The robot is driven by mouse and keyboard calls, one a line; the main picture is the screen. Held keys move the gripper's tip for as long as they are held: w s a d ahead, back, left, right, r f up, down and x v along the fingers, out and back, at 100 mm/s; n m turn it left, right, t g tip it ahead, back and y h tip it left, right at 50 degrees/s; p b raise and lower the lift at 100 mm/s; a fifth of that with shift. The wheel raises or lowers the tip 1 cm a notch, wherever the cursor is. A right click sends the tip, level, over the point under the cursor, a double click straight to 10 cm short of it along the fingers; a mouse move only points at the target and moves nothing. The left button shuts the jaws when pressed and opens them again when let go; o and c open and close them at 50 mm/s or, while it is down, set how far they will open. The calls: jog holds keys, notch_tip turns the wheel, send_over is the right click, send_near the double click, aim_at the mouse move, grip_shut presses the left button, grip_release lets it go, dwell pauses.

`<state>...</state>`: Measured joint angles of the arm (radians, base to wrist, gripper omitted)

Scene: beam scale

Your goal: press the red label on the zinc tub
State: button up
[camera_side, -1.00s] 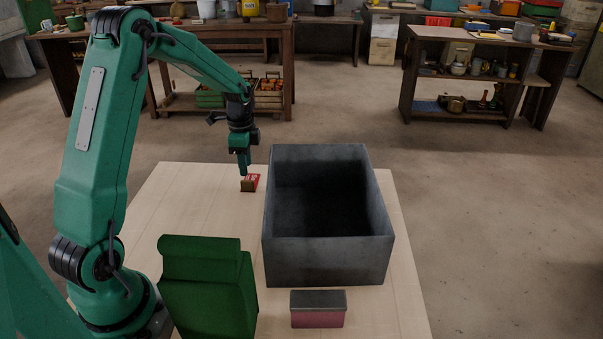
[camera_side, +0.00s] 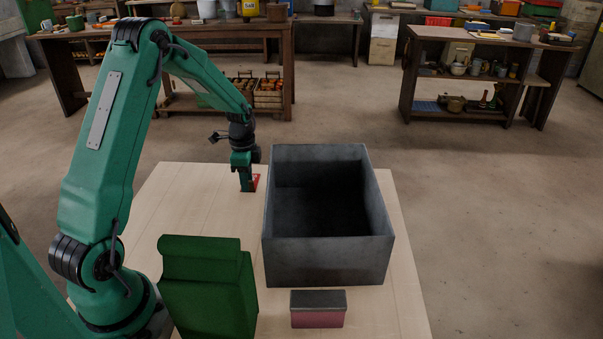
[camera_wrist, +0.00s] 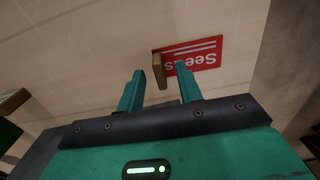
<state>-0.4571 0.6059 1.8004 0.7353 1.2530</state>
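The zinc tub (camera_side: 328,262) is an open grey box on the pale table, with a dark inside. No red label shows on its visible walls. A red label (camera_side: 256,181) with white "Seeds" lettering is at table level left of the tub; it also shows in the wrist view (camera_wrist: 200,54). A brown wooden piece (camera_wrist: 159,71) is at the label's edge. My gripper (camera_side: 246,188) is low beside the label. In the wrist view my gripper (camera_wrist: 160,78) is open, the brown piece between or just beyond its fingertips. I cannot tell whether they touch.
A tall dark green box (camera_side: 208,290) stands at the near left of the table. A small pink box with a grey lid (camera_side: 318,310) is in front of the tub. The table (camera_side: 170,205) is clear left of the label.

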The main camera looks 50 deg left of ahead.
dwell(0.3)
grip_shut()
notch_tip(320, 180, up, 10)
dwell(0.9)
jog(key=shift+r, duration=0.15)
dwell(0.3)
